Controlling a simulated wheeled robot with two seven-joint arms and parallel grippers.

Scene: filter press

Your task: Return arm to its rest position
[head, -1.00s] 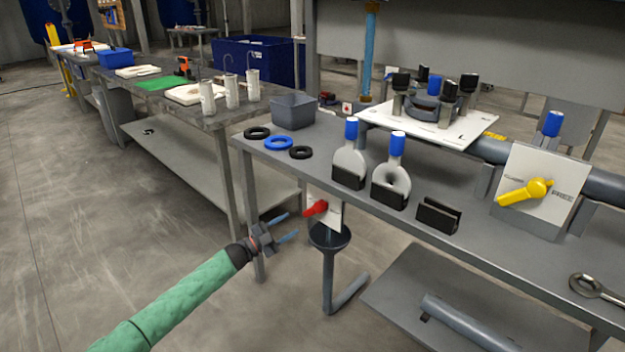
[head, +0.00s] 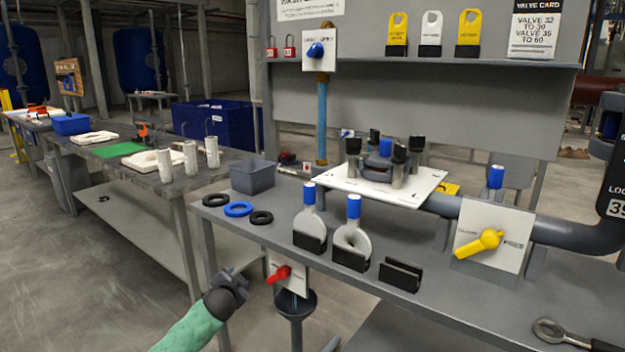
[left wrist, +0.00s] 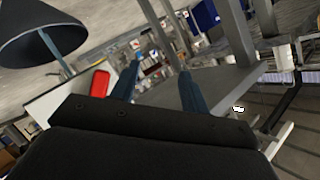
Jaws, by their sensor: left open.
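My left arm, in a green sleeve, comes in from the bottom of the head view. Its dark left gripper (head: 228,285) is in front of the bench's near left end, below the tabletop. In the left wrist view the left gripper's (left wrist: 161,72) two blue-grey fingers are apart with nothing between them. The red valve handle (head: 279,274) on its white plate is just right of the gripper in the head view; the red handle (left wrist: 99,83) also shows beside a finger in the left wrist view. My right gripper is in neither view.
A dark funnel (head: 296,304) hangs below the red handle and looms close in the left wrist view (left wrist: 42,36). The grey bench (head: 440,300) carries rings, paddle plates in holders, a grey bin (head: 252,178) and a yellow valve handle (head: 479,244). Open floor lies left.

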